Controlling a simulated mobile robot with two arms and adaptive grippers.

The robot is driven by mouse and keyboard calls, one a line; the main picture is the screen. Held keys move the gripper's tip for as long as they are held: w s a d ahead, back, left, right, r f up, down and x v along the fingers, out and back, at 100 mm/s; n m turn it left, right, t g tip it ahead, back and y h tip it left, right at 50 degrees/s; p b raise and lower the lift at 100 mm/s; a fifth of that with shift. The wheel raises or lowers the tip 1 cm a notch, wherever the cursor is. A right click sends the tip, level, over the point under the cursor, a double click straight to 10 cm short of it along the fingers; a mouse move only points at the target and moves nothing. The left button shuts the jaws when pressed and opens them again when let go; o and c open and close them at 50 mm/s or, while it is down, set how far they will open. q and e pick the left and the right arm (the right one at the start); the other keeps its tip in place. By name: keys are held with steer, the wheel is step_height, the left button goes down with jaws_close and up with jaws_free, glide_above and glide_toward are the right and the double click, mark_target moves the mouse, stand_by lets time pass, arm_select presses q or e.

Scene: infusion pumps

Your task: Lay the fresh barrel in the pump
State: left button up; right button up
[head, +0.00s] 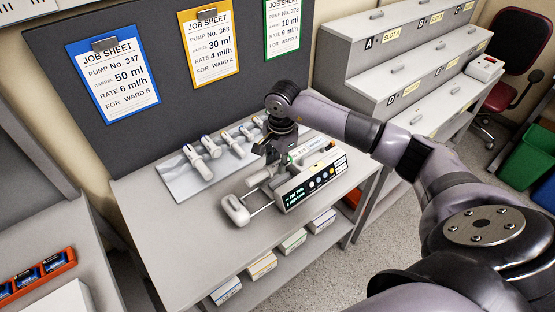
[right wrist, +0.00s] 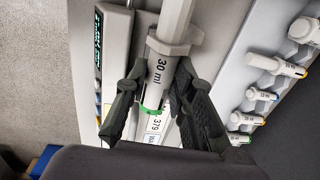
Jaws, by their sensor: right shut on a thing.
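The pump (head: 312,185) stands on the grey table, its lit screen and buttons facing front. Its white pusher head (head: 235,210) sticks out at the left on a rod. The pump's screen side also shows in the right wrist view (right wrist: 114,60). My right gripper (head: 276,150) is over the pump's back edge. It is shut on a barrel marked 30 ml (right wrist: 160,72), which has a green band near the tip end. The barrel lies roughly along the pump; I cannot tell whether it touches the cradle. My left gripper is not in view.
A pale mat (head: 178,184) with several other barrels (head: 202,166) lies left of the pump. Blue, yellow (head: 209,42) and green job sheets hang on the panel behind. Boxes (head: 262,265) sit on the shelf below. Bare table (head: 165,235) lies in front of the mat.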

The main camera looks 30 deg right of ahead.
mark_target(277, 184)
steer(key=shift+f+b, duration=0.8)
steer(key=shift+f, duration=0.8)
steer(key=shift+f+b, duration=1.55)
steer(key=shift+b, duration=0.1)
steer(key=shift+f+b, duration=0.2)
steer(key=shift+b, duration=0.35)
steer(key=o, duration=0.6)
steer(key=shift+a+f, duration=0.1)
steer(key=shift+r, duration=0.2)
